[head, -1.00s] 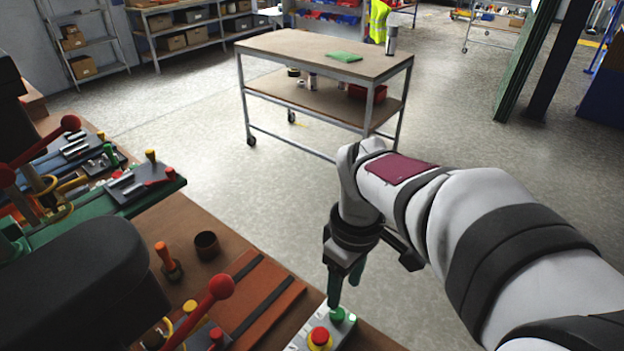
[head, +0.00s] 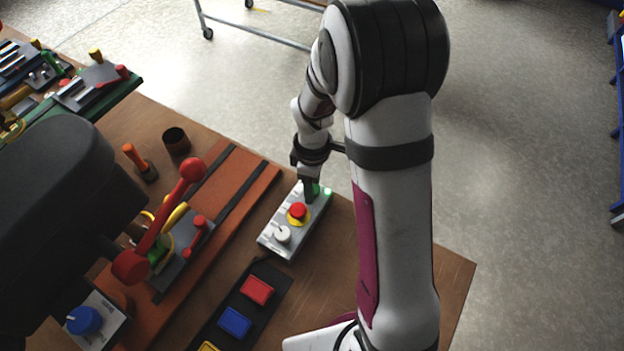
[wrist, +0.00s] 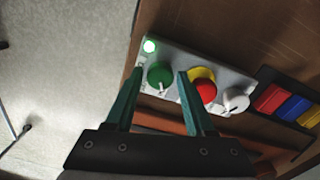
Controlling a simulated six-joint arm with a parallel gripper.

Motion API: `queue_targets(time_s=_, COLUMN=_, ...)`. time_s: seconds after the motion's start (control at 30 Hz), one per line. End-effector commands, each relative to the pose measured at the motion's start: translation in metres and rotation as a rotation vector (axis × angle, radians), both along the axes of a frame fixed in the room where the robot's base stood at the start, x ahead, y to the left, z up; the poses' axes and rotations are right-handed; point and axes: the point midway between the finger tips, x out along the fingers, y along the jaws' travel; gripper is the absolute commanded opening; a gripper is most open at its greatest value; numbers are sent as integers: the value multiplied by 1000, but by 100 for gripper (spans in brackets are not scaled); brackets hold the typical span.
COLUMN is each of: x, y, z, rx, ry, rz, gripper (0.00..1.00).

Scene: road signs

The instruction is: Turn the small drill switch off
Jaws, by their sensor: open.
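A grey control box (head: 272,238) lies near the bench's far edge; it also shows in the wrist view (wrist: 222,72). It carries a round green switch (wrist: 160,76), a red button (wrist: 205,91) on a yellow ring and a white knob (wrist: 236,101). A small green lamp (wrist: 150,46) glows beside the green switch. My gripper (wrist: 160,72) is open, its two green fingers on either side of the green switch in the wrist view. Contact cannot be told. In the head view my gripper (head: 309,188) comes down over the box's far end and partly hides the green switch.
A black strip with red, blue and yellow buttons (head: 235,322) lies nearby. A red-handled lever (head: 158,225) stands on an orange-brown board to the left. A blue knob box (head: 84,320) is lower left.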

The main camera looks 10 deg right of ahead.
Motion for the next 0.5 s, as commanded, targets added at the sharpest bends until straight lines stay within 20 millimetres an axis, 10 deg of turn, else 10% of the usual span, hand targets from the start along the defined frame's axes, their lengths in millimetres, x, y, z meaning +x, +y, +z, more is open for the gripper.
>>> queue_targets(time_s=0.2, x=0, y=0, z=0, rx=0, ry=0, rz=-1, gripper=53)
queue_targets(time_s=0.5, x=0, y=0, z=0, rx=0, ry=1, rz=-1, gripper=0)
